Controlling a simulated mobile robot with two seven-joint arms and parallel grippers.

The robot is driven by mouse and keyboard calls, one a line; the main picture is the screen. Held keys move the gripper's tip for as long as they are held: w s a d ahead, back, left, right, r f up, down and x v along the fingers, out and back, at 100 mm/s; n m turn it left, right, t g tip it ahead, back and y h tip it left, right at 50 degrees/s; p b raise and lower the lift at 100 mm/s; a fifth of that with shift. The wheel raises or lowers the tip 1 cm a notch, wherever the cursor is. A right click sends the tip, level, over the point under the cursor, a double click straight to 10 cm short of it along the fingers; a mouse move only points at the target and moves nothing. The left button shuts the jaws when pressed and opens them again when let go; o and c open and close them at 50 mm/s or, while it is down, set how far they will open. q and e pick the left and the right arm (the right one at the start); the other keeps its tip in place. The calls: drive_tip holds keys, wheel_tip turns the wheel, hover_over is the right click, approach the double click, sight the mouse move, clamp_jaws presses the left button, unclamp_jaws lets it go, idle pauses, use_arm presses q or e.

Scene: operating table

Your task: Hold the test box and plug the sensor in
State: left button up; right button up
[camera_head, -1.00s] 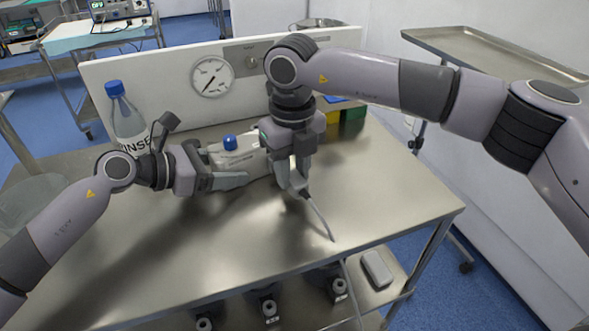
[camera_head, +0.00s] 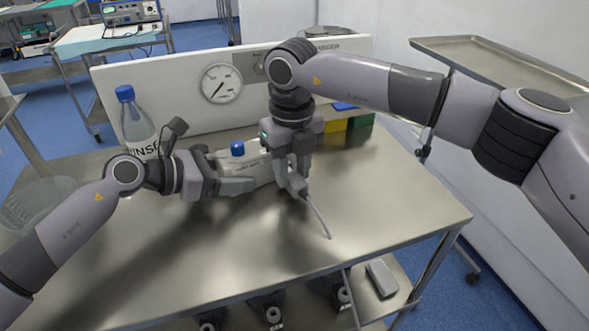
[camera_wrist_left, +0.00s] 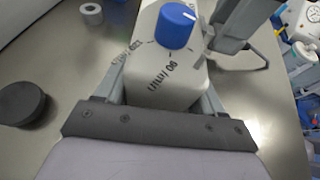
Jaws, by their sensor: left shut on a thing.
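The test box (camera_head: 262,172) is a white box with a blue knob, lying on the steel table. My left gripper (camera_head: 243,180) is shut on it, with fingers along its sides. In the left wrist view the box (camera_wrist_left: 165,75) shows its blue dial and printed markings between the fingers. My right gripper (camera_head: 292,180) points down at the box's right end and is shut on the grey sensor plug (camera_head: 297,184). The sensor's cable (camera_head: 318,218) trails toward the front right. The right gripper's fingers hide the box's right end, so I cannot tell whether plug and box touch.
A rinse bottle (camera_head: 136,125) with a blue cap stands at the back left. A white panel with a round gauge (camera_head: 222,83) runs along the back. Yellow and green blocks (camera_head: 350,122) sit behind my right gripper. The table's front and right (camera_head: 400,200) are clear.

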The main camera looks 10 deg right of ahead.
drive_tip(key=o, duration=0.3)
wheel_tip(320, 180, up, 12)
drive_tip(key=shift+s+r, duration=0.1)
drive_tip(key=shift+s, duration=0.05)
idle(0.4)
use_arm(q)
drive_tip(key=o, duration=1.4)
drive_tip(key=shift+c, duration=0.2)
drive_tip(key=shift+a, duration=0.1)
